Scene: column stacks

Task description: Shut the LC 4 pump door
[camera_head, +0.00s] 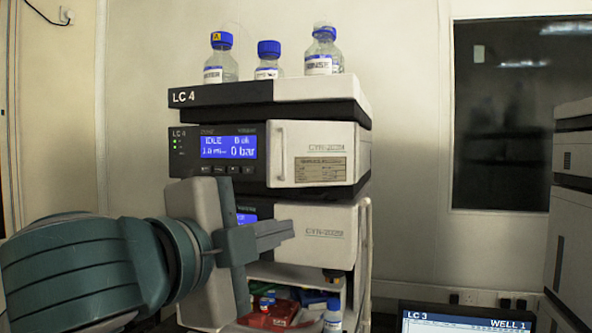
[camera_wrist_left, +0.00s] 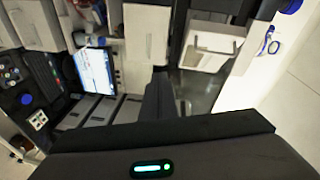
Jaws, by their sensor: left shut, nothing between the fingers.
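The LC 4 stack stands in the middle of the head view, with an LC 4 name strip (camera_head: 220,94) on top. Its upper module has a blue display (camera_head: 229,147) reading IDLE and 0 bar. To the right of that display is a white door (camera_head: 335,140) with a vertical handle and a label; it looks flush with the front. A lower module has a similar white front (camera_head: 325,245), partly hidden by my gripper. My left gripper (camera_head: 288,230) is shut and empty in front of the lower module, below the upper door; its fingers (camera_wrist_left: 160,95) show in the wrist view. My right gripper is not visible.
Bottles with blue caps (camera_head: 323,52) stand on top of the stack. Red and blue items (camera_head: 270,312) lie in the shelf below. An LC 3 screen (camera_head: 465,322) is at the lower right, beside another stack (camera_head: 575,225).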

